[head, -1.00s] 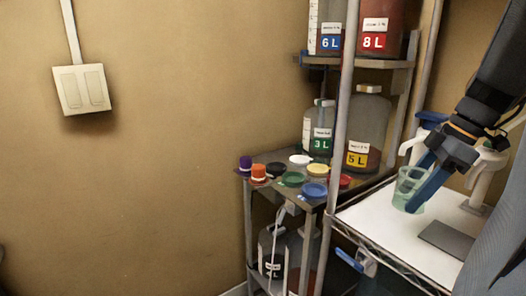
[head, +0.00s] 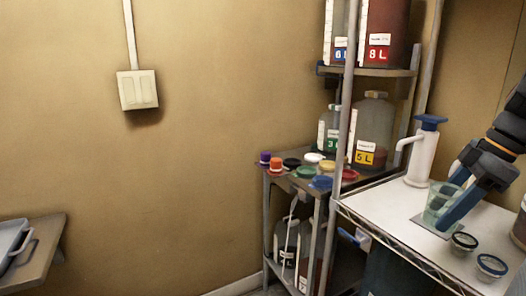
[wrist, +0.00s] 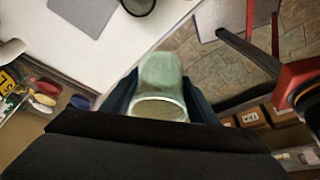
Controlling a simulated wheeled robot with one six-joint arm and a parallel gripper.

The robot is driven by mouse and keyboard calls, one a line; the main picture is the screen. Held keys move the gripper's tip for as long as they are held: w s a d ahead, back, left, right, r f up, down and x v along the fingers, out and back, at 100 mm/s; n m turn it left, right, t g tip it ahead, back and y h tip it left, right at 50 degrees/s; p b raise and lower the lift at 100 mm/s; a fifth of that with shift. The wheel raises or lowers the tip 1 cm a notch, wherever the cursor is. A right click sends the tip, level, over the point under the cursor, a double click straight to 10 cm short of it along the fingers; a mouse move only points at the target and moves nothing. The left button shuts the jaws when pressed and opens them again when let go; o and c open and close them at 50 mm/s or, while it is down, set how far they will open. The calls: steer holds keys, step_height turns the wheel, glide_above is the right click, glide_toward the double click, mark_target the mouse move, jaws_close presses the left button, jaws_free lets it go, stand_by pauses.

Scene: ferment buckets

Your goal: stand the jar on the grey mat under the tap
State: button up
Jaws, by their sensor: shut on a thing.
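The jar (head: 437,208), a translucent pale green cup, is held in my gripper (head: 447,212). The blue fingers are shut on it; in the wrist view the jar (wrist: 162,72) sits between them, its open rim towards the camera. The grey mat (head: 424,223) lies on the white worktop, partly hidden behind the jar in the head view. In the wrist view the mat (wrist: 84,12) is at the top left, apart from the jar. The white tap (head: 421,158) with a blue top stands behind, its spout pointing left. The jar's height above the worktop is unclear.
Two small dark-lidded pots (head: 463,243) (head: 491,267) stand at the worktop's front right. A metal rack (head: 347,120) with labelled bottles and coloured lids (head: 320,182) is to the left. A tray (head: 12,240) sits at far left. Tap-side worktop (head: 385,212) is clear.

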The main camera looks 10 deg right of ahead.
steer(key=w+a+f+m+t+h, duration=0.1)
steer(key=w+a+f+m, duration=0.3)
steer(key=w+a+f, duration=0.4)
steer(key=w+a+f+m+t+h, duration=0.1)
steer(key=w+a+f+m, duration=0.3)
steer(key=w+a+f, duration=0.5)
steer(key=w+a, duration=0.2)
steer(key=a, duration=0.5)
steer(key=shift+w+a+f+h, duration=0.15)
steer(key=shift+w+f+h, duration=0.1)
steer(key=shift+w+h, duration=0.1)
